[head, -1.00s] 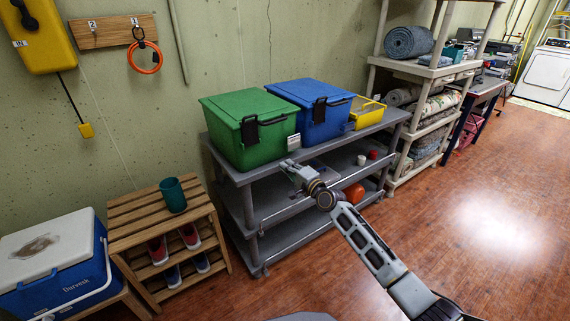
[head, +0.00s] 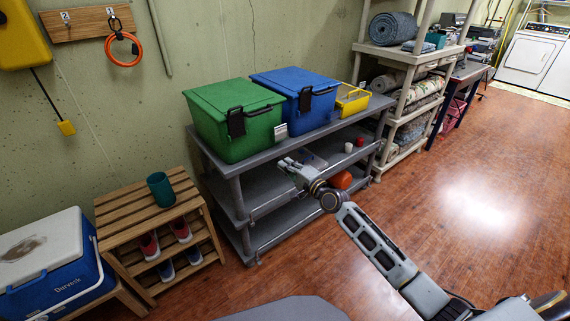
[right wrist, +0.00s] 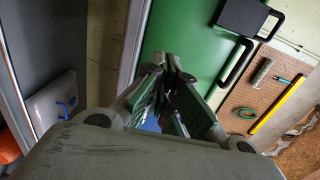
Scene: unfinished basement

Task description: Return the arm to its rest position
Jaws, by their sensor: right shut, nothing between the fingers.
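My right arm (head: 378,248) reaches in from the lower right of the head view. Its right gripper (head: 284,163) is shut and empty, in front of the grey shelf unit (head: 207,148), just below the green box's level. In the right wrist view the gripper's fingers (right wrist: 174,85) show close together with the green box (right wrist: 195,45) behind them. My left gripper does not show in the head view.
The green box (head: 228,130) and a blue box (head: 312,105) stand on the shelf unit's top with a yellow bin (head: 352,103). An orange ball (head: 341,180) sits on a lower shelf. A wooden rack (head: 122,205) and a cooler (head: 45,265) are left. The floor at right is clear.

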